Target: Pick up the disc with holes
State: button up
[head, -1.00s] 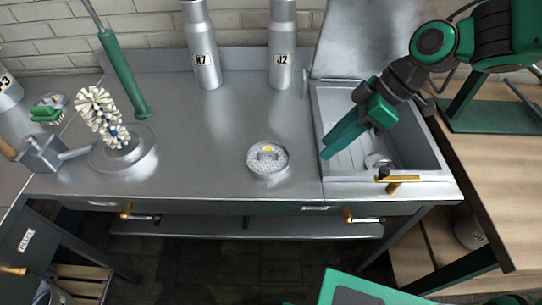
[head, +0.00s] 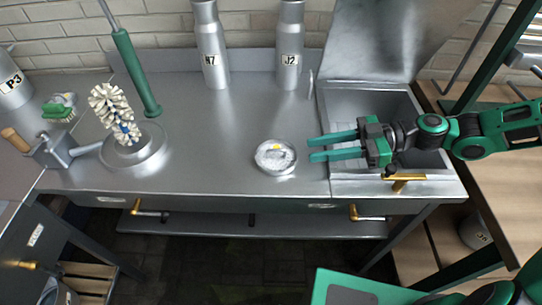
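The disc with holes (head: 275,160) is a small round light-grey plate with a yellow spot near its top. It lies flat on the steel counter (head: 215,140), left of the sink. My gripper (head: 310,147) has two long green fingers with a visible gap between them. It is open and empty, and its fingertips point left toward the disc, a short way to the right of it. The fingers reach over the sink's left edge. I cannot tell their exact height above the counter.
The sink basin (head: 371,106) lies under and behind my gripper. Two metal bottles, N7 (head: 211,50) and J2 (head: 290,48), stand at the back. A green-handled plunger rod (head: 136,75) and a white bristle brush (head: 115,110) stand left. The counter around the disc is clear.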

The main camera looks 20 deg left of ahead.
aim_at(276, 150)
jog(key=shift+a+y, duration=0.25)
jog(key=shift+y, duration=0.25)
jog(key=x, duration=1)
jog(key=shift+w+a, duration=0.15)
jog(key=shift+a, duration=0.15)
grip_shut()
